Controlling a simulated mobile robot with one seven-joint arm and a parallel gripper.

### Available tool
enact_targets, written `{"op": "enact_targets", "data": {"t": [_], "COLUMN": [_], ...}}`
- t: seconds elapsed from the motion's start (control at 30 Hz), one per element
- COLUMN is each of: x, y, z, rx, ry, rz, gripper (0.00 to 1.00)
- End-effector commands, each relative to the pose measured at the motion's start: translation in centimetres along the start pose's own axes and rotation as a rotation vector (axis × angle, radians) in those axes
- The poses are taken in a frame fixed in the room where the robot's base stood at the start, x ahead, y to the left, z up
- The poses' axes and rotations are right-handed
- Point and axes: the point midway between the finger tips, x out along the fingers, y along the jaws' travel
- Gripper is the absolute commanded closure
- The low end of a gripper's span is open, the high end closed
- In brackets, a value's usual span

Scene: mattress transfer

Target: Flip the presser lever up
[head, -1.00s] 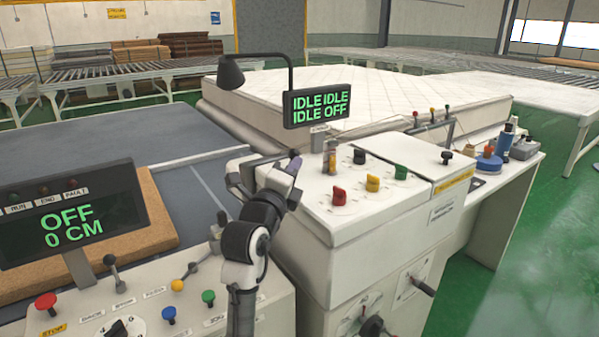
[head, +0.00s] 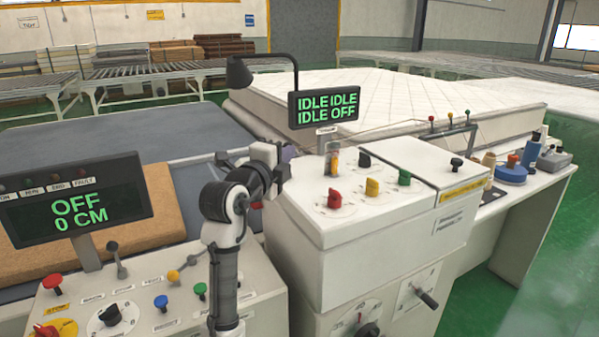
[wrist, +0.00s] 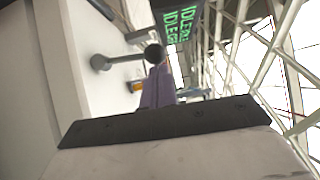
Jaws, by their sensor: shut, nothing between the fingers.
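In the wrist view, a metal lever with a black ball knob (wrist: 153,55) sticks out from a round pivot on a pale machine face. My gripper's purple fingers (wrist: 158,75) are together and empty, with their tips close to the knob; I cannot tell if they touch it. In the head view, my gripper (head: 288,153) is at the left edge of the white control housing (head: 345,225), below the IDLE display (head: 323,108), and partly hidden. That lever is not visible there, and its label is not readable.
The housing top carries red (head: 335,199), yellow and green knobs. A black-handled lever (head: 427,298) is on its front. The left console (head: 150,290) has an OFF / 0 CM display (head: 75,212) and small levers. A white mattress (head: 390,95) lies behind.

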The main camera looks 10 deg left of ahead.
Motion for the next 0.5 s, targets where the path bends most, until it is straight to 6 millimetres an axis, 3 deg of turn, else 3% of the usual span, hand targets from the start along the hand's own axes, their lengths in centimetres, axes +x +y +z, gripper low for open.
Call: {"op": "enact_targets", "data": {"t": [0.5], "x": [2.0], "y": [-1.2], "z": [3.2], "rx": [-0.156], "ry": [-0.001], "rz": [0.112], "gripper": [1.0]}}
